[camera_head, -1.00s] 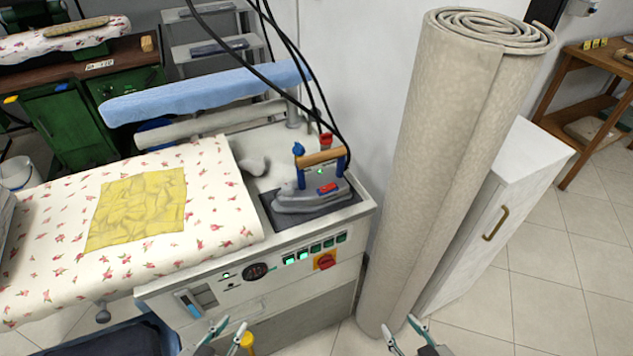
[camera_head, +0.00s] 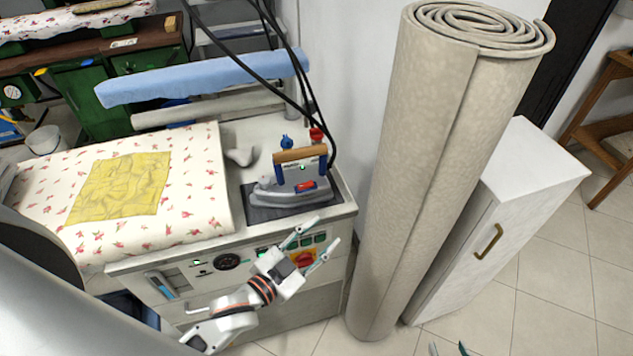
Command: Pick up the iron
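The iron (camera_head: 290,190) has a wooden handle (camera_head: 300,154), a grey body and a red part on its side. It rests upright on a dark pad (camera_head: 254,214) at the right end of the white ironing station. My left gripper (camera_head: 325,231) is open and empty, in front of the station's control panel, in the picture just below and right of the iron. It appears apart from the iron. My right gripper (camera_head: 448,348) shows only its two spread fingertips at the bottom edge; the rest is out of frame.
A tall rolled carpet (camera_head: 425,170) stands close to the station's right side, with a white cabinet (camera_head: 535,180) beyond it. Black cables (camera_head: 275,85) hang behind the iron. A floral ironing board (camera_head: 195,180) with a yellow cloth (camera_head: 120,186) lies left.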

